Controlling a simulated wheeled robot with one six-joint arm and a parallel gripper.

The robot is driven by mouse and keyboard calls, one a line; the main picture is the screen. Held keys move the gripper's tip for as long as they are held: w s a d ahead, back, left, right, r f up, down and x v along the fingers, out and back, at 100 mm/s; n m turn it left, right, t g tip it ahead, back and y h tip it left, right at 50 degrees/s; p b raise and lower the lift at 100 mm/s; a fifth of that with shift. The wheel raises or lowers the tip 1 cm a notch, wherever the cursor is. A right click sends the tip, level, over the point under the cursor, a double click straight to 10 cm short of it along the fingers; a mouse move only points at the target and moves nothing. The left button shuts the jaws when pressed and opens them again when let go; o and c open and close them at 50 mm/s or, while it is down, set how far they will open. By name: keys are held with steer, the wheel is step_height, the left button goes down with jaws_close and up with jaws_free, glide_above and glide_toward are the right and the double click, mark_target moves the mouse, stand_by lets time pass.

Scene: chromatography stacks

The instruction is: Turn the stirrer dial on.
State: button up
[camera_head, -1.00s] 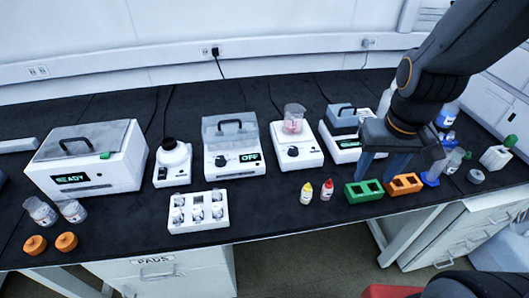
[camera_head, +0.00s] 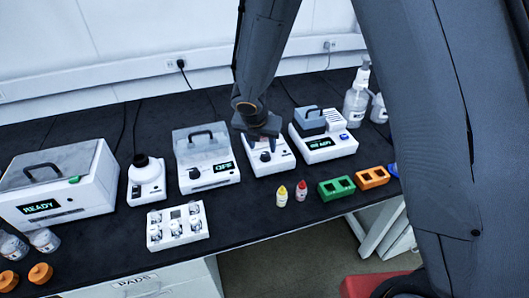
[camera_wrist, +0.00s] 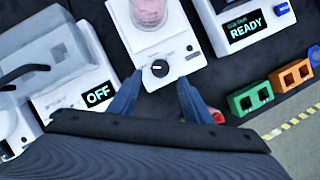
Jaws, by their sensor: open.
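The stirrer (camera_head: 283,160) is a white box on the black bench; it also shows in the wrist view (camera_wrist: 190,55). Its round black dial (camera_wrist: 159,68) is on the front part, with a pale pointer mark lying roughly crosswise in that view. My gripper (camera_head: 262,143) is open and empty over the stirrer. In the wrist view its fingertips (camera_wrist: 157,88) are either side of the dial's near side, apart from it.
Left of the stirrer is a lidded device reading OFF (camera_head: 208,172). Right is a device reading READY (camera_head: 328,147). Yellow-capped (camera_head: 282,196) and red-capped (camera_head: 301,191) bottles stand in front, near green (camera_head: 336,187) and orange (camera_head: 372,177) blocks.

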mark_target(265, 154)
steer(key=x, duration=0.6)
steer(key=shift+f, duration=0.1)
steer(key=c, duration=1.1)
steer(key=shift+o, duration=0.2)
